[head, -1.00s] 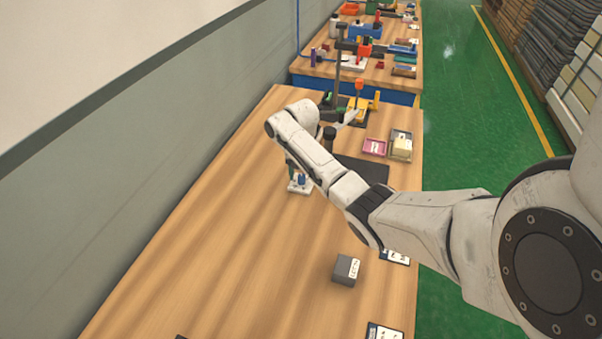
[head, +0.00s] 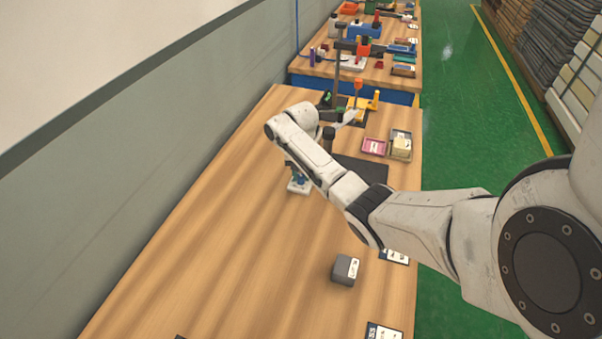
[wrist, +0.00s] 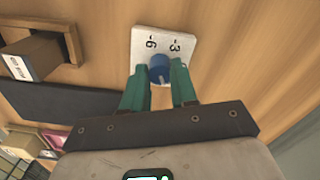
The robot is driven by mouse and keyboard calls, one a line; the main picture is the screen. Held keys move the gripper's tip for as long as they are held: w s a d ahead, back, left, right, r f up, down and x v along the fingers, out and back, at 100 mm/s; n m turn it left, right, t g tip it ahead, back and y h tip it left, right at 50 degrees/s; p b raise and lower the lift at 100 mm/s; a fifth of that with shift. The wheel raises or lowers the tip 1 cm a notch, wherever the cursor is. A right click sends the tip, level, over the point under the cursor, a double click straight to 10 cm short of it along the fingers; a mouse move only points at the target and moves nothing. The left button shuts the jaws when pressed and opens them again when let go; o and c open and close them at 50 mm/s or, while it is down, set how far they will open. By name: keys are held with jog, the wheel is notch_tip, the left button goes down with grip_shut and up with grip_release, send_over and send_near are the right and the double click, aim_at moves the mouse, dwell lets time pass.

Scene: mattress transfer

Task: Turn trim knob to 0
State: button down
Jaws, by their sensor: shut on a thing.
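In the wrist view a blue trim knob (wrist: 159,68) sits on a white plate (wrist: 148,38) with the printed marks -6 and -3. The mark 0 does not show. My gripper (wrist: 159,75) has its two green fingers on either side of the knob and is shut on it. A pale line shows on the knob's near side. In the head view the plate (head: 298,187) lies on the wooden bench, with my gripper (head: 294,174) over it, partly hidden by my arm.
A grey block (head: 345,270) with a label stands on the bench (head: 230,250). A dark mat (head: 362,168), a pink tray (head: 373,147) and a box (head: 400,145) lie beyond my arm. A wall runs along the left. The bench's near left part is clear.

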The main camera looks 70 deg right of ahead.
aim_at(301, 176)
jog(key=shift+n, duration=0.4)
jog(key=n+p, duration=0.2)
jog(key=n, duration=0.2)
jog(key=n+p, duration=0.1)
jog(key=n, duration=0.5)
jog(key=shift+n, duration=0.4)
dwell(0.4)
jog(key=c, duration=0.9)
grip_release()
notch_tip(301, 176, up, 11)
jog(key=shift+f, duration=0.1)
